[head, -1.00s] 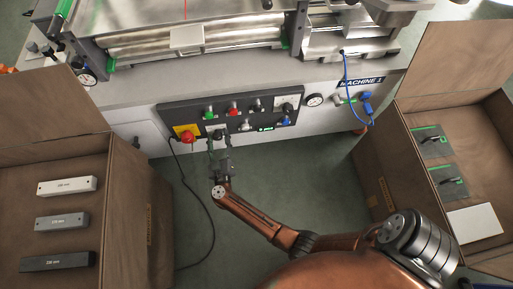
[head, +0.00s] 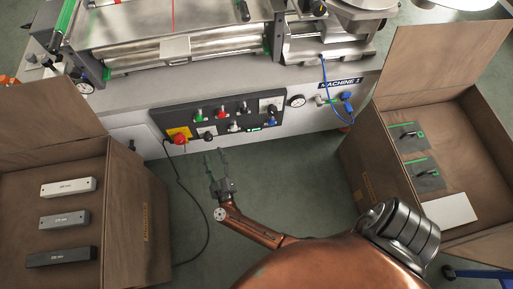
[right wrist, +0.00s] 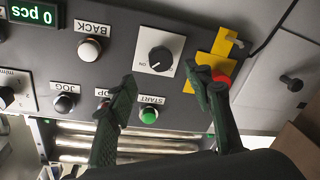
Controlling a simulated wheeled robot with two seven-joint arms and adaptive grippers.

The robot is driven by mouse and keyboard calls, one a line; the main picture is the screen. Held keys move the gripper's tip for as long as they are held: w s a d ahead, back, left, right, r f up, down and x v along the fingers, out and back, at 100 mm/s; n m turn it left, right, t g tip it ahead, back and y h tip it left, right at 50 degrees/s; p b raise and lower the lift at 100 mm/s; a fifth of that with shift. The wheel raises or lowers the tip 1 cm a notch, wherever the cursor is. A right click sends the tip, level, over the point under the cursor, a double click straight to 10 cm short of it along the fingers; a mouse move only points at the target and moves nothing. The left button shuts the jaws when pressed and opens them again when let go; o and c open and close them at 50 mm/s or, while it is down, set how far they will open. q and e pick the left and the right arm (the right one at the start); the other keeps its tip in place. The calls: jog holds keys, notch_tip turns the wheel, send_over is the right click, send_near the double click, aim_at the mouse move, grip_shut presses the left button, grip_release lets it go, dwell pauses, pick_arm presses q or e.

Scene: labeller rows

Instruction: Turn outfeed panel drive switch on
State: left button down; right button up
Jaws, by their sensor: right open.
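The dark control panel (head: 180,119) is on the front of the machine. Its black rotary switch on a white square plate (right wrist: 155,50) faces me in the right wrist view, with an ON mark beside it; it also shows low on the panel in the head view (head: 207,134). I cannot tell for sure where its pointer stands. My right gripper (head: 215,154) is open and empty, in front of and apart from the panel. In the right wrist view its two fingers (right wrist: 165,86) stand wide apart, either side of the switch's line. My left gripper is not in view.
A red emergency knob (right wrist: 221,77) on a yellow plate is beside the switch, near one finger. The green START button (right wrist: 148,115) and BACK button (right wrist: 89,49) are close by. Brown crates stand left (head: 150,215) and right (head: 357,175). A black cable (head: 205,215) hangs to the floor.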

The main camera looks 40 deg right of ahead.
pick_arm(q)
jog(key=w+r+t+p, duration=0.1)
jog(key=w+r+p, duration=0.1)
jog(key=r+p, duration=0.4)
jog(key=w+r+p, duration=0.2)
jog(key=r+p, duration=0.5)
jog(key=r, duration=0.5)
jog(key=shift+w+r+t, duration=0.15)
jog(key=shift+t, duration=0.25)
pick_arm(e)
jog(key=s+f+n+g+y, duration=0.1)
jog(key=s+f+y, duration=0.3)
jog(key=s, duration=0.6)
jog(key=s+d+f+n+g+y, duration=0.1)
jog(key=s+f+y, duration=0.3)
jog(key=s, duration=0.6)
jog(key=shift+s+d+f+n+g, duration=0.25)
jog(key=shift+d+f+n+g, duration=0.05)
jog(key=shift+f+n+g, duration=0.55)
